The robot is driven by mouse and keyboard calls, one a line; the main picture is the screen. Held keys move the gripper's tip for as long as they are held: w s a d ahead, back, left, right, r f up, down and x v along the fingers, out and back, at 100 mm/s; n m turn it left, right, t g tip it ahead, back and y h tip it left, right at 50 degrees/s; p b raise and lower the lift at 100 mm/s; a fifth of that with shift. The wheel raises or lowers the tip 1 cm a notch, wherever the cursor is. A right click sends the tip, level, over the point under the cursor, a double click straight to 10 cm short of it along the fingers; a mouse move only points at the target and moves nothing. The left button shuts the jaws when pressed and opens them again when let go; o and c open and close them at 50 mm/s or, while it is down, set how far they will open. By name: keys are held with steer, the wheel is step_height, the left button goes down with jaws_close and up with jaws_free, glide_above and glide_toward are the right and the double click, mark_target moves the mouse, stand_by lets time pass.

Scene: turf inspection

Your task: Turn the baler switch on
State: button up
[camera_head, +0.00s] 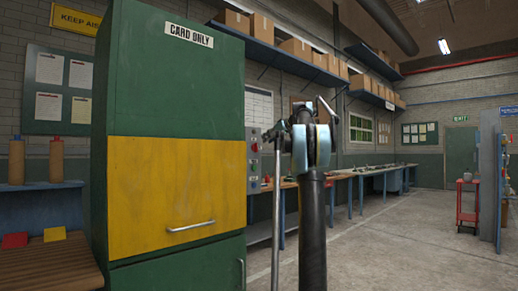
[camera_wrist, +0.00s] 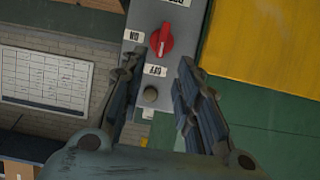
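The baler (camera_head: 175,190) is a tall green machine with a yellow door and a "CARD ONLY" sign. A grey control panel (camera_head: 254,170) is on its right side. In the wrist view, which is upside down, the red rotary switch (camera_wrist: 161,41) sits on the panel between a small "ON" label (camera_wrist: 134,36) and an "OFF" label (camera_wrist: 155,71). Which label the knob points to is hard to tell. My gripper (camera_wrist: 158,68) is open and empty, with its two fingers spread below the switch in the picture, apart from it. A round dark button (camera_wrist: 150,94) shows between the fingers.
A blue-legged workbench (camera_head: 350,175) runs along the wall behind my arm. A shelf with cardboard boxes (camera_head: 295,47) hangs above. A red trolley (camera_head: 467,205) stands at the right. The concrete floor (camera_head: 400,245) is clear at the right front.

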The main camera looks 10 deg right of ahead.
mark_target(256, 148)
steer(key=x, duration=0.8)
steer(key=shift+w+a, duration=0.25)
